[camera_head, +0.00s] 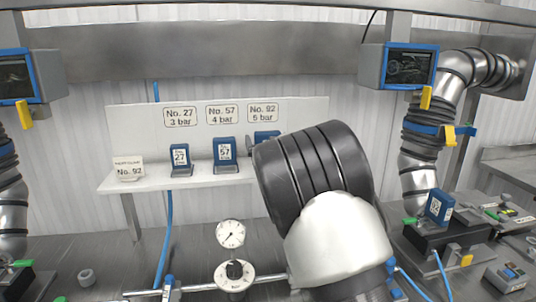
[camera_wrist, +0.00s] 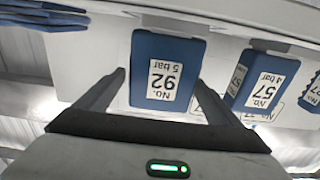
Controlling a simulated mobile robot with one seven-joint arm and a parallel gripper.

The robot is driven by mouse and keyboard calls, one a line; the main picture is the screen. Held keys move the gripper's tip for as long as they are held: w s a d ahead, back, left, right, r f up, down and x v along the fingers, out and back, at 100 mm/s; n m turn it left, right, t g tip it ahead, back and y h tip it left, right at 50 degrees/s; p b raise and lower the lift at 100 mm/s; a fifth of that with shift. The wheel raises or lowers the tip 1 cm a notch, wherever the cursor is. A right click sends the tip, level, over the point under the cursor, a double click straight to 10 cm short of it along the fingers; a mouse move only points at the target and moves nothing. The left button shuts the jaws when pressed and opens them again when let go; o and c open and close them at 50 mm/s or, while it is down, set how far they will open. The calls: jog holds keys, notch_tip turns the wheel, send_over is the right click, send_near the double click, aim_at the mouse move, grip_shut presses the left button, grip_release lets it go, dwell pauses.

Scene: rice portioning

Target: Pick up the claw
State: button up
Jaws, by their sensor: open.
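Blue claws with white number labels stand on a white shelf (camera_head: 150,185): No. 27 (camera_head: 180,158), No. 57 (camera_head: 225,155) and, behind my arm, a mostly hidden one (camera_head: 266,134) under the No. 92 sign. In the wrist view, seen upside down, the No. 92, 5 bar claw (camera_wrist: 168,102) sits centred between the fingertips of my gripper (camera_wrist: 160,78). The gripper is open, with a finger showing on each side of the claw. I cannot tell whether the fingers touch it or how deep they reach. The No. 57 claw (camera_wrist: 262,82) is beside it.
A card (camera_head: 129,169) reading No. 92 stands at the shelf's left end. Number and pressure signs hang on the back panel (camera_head: 135,120). Below are a gauge (camera_head: 230,234) and a blue hose (camera_head: 168,235). A machine with a blue numbered unit (camera_head: 438,207) stands at right.

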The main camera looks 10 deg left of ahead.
jog(key=shift+x, duration=1.4)
jog(key=c, duration=1.6)
jog(key=shift+r, duration=0.25)
jog(key=shift+c, duration=0.4)
